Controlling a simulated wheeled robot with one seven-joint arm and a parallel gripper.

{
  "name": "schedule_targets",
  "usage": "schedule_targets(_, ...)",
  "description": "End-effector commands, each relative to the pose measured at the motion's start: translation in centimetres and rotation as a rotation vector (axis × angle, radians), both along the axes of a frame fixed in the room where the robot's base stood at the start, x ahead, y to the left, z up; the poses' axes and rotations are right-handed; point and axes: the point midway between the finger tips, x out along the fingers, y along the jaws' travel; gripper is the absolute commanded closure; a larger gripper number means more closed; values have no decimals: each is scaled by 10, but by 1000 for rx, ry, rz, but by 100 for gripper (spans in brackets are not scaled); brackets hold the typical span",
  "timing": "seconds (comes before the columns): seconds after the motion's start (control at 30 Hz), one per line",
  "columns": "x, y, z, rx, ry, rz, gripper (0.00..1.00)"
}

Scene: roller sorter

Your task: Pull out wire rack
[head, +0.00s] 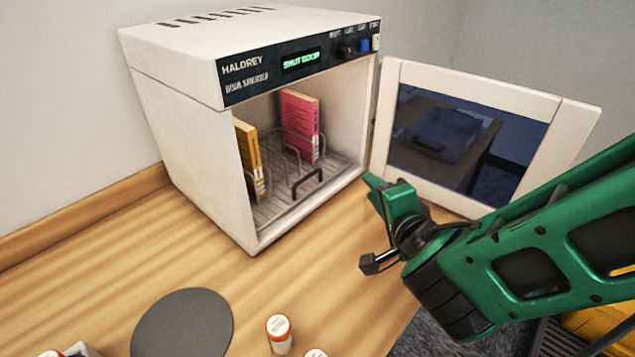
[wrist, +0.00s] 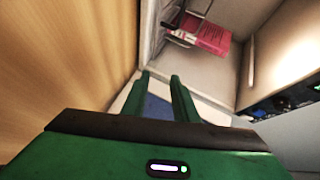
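The wire rack (head: 275,198) sits inside the open white cabinet (head: 190,140), with wire dividers and a dark handle (head: 307,183) at its front. A yellow book (head: 249,160) stands in it at the left and a pink book (head: 300,125) farther back. My gripper (head: 373,184) is outside the cabinet, right of the handle and apart from it, near the door's hinge side. In the wrist view my gripper (wrist: 160,76) has a gap between its fingers and nothing in it. There, part of the rack's wire (wrist: 192,12) shows beside the pink book (wrist: 211,36).
The cabinet door (head: 470,135) stands swung open to the right, close behind my gripper. The display reads "SHUT DOOR". A grey round mat (head: 182,325) and white-and-orange containers (head: 279,333) are at the counter's front. The wooden counter (head: 310,255) before the cabinet is clear.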

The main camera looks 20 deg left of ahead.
Motion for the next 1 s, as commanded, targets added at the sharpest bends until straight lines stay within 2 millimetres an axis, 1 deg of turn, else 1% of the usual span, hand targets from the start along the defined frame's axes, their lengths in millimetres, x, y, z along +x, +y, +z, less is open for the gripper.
schedule_targets(0.03, -18, 19, -6, 43, 9, 51, 74)
schedule_targets(0.1, -36, 37, -7, 104, 23, 105, 74)
schedule_targets(0.2, -54, 53, -8, 159, 42, 156, 74)
schedule_targets(0.3, -60, 59, -8, 185, 52, 176, 74)
schedule_targets(0.43, -54, 66, -9, 193, 54, 175, 74)
schedule_targets(0.57, -41, 77, -12, 192, 54, 171, 74)
schedule_targets(0.8, -14, 109, -21, 192, 53, 170, 74)
schedule_targets(1.0, 1, 129, -26, 191, 52, 172, 74)
